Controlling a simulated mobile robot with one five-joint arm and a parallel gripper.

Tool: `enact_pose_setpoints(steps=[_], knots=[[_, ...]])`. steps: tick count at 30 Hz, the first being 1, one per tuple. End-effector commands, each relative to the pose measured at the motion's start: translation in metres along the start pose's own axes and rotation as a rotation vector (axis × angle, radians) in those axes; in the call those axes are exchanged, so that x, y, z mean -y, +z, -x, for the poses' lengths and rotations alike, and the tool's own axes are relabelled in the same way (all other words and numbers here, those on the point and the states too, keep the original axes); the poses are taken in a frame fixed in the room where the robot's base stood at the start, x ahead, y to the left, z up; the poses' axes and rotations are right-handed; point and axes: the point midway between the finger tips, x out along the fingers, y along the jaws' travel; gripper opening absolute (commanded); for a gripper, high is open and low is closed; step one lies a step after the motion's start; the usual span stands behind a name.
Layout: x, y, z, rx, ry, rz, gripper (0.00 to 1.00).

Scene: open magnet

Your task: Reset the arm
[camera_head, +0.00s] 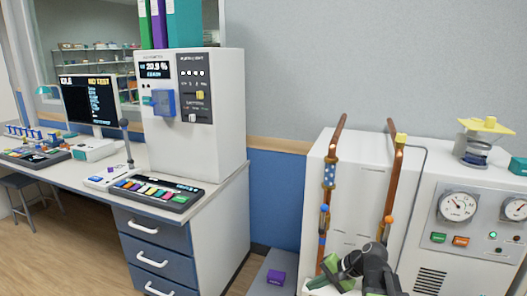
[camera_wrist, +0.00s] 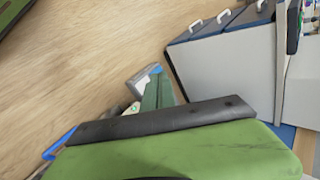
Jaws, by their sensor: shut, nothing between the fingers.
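My arm shows at the bottom right of the head view, dark with green parts, low in front of the white cabinet. My gripper (camera_head: 332,272) is at its left end, beside the lower end of a copper pipe. In the wrist view my gripper (camera_wrist: 158,92) appears as green fingers beyond a black bar and a broad green body. The fingers are together with nothing between them. They point over the wooden floor, apart from the drawer unit.
A white cabinet (camera_head: 452,182) with copper pipes and gauges stands right. A desk with blue drawers (camera_head: 152,256) stands left, also in the wrist view (camera_wrist: 222,52). A white instrument (camera_head: 222,130) stands on it. A purple cube (camera_head: 276,277) sits low between them. Open wooden floor (camera_wrist: 75,65) lies left.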

Motion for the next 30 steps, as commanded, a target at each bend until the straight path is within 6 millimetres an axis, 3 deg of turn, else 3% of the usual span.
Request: enact_pose_setpoints(steps=[1, 3, 7, 10, 14, 16, 23, 30], knots=[[0.005, 0.022, -0.02, 0.025, 0.064, 0.068, 0.0], [0.004, 0.045, -0.04, 0.05, 0.159, 0.158, 0.0], [-0.009, 0.079, -0.063, 0.078, 0.355, 0.34, 0.0], [-0.035, 0.083, -0.057, 0.076, 0.523, 0.46, 0.0], [-0.078, 0.066, -0.023, 0.073, 0.74, 0.578, 0.0], [-0.059, 0.068, -0.001, 0.089, 0.738, 0.603, 0.0], [-0.015, 0.077, 0.049, 0.087, 0.735, 0.599, 0.0], [0.047, 0.089, 0.12, 0.086, 0.733, 0.598, 0.0]])
